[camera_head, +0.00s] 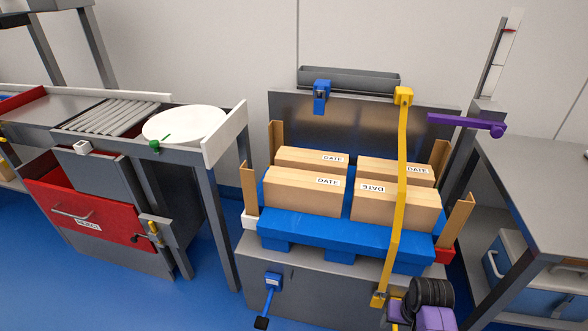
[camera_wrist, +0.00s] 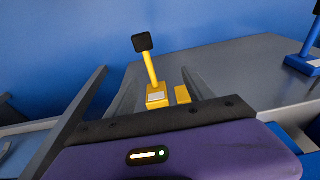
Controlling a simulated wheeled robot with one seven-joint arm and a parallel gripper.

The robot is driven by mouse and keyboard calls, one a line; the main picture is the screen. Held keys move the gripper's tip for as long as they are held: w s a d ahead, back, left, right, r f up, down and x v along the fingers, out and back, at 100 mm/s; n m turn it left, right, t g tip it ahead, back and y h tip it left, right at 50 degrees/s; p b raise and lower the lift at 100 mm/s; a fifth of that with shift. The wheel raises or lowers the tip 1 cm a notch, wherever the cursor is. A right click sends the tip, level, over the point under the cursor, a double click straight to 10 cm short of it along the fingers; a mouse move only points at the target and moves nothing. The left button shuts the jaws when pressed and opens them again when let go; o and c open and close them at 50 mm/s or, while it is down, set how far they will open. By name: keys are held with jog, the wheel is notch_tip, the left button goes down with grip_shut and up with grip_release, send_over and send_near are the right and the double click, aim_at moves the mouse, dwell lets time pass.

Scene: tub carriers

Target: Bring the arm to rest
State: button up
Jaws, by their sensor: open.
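In the wrist view my gripper (camera_wrist: 146,86) is open, its grey fingers apart in front of the purple palm. A yellow lever (camera_wrist: 151,70) with a black knob and a small yellow block (camera_wrist: 182,94) show beyond the palm, between the fingers in the picture. I cannot tell how far they are from the fingertips. Nothing is seen held. In the head view, purple and black parts of my arm show at the bottom right, in front of the grey station; the fingers are not clear there.
Cartons (camera_head: 305,190) stand on a blue pallet (camera_head: 330,233), with a yellow strap (camera_head: 400,200) over them. A purple arm-like part (camera_head: 465,124) juts out at the right. A grey table (camera_head: 545,180) stands right; a roller bench (camera_head: 110,115) and red drawer (camera_head: 85,210) stand left.

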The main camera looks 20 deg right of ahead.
jog(key=w+d+r+t+h, duration=0.2)
jog(key=w+d+r+t, duration=0.1)
jog(key=w+r+t, duration=0.15)
jog(key=s+a+r+n+t+h, duration=0.25)
jog(key=a+r+t, duration=0.25)
jog(key=r, duration=0.4)
jog(key=s+a+r+n+t+y, duration=0.4)
jog(key=s+a+r+t, duration=0.1)
jog(key=s+a+r, duration=1)
jog(key=s+a+g+y, duration=0.2)
jog(key=s+a, duration=0.2)
jog(key=s, duration=0.6)
notch_tip(320, 180, up, 17)
jog(key=p, duration=1.6)
jog(key=shift+w+a+f+t+h, duration=0.1)
jog(key=shift+f+t+h, duration=0.1)
jog(key=shift+t+h, duration=0.05)
